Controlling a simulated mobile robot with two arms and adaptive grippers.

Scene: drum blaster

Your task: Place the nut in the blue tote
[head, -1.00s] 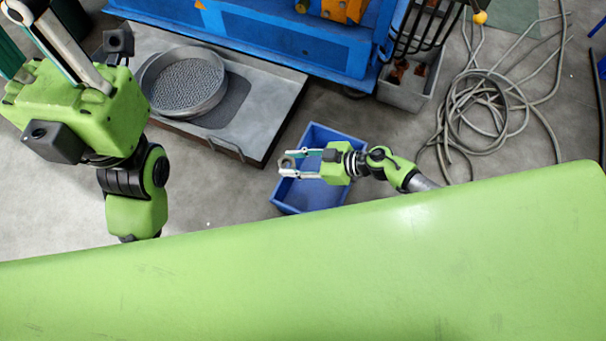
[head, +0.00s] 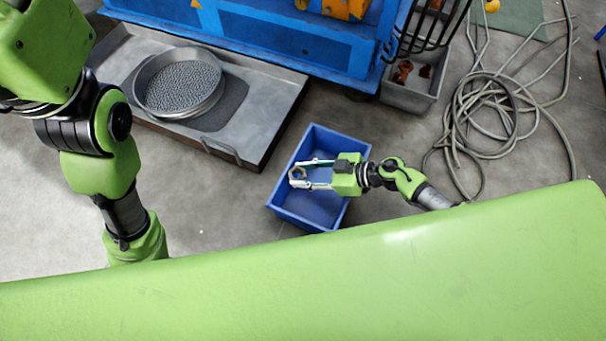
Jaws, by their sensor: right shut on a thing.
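The nut (head: 297,174) is a small grey ring held between the fingertips of my right gripper (head: 300,176). That gripper is shut on it and points left. The blue tote (head: 347,136) is an open rectangular bin on the floor, and its inside looks empty where I see it. The nut and fingers appear over the tote's opening, near its left wall. The height of the nut above the tote's bottom is hard to tell.
A grey metal tray (head: 262,110) holding a round sieve of small pellets (head: 181,84) lies left of the tote. A blue machine (head: 290,45) stands behind. A grey bin (head: 410,95) and coiled cable (head: 490,115) lie to the right. Bare floor surrounds the tote.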

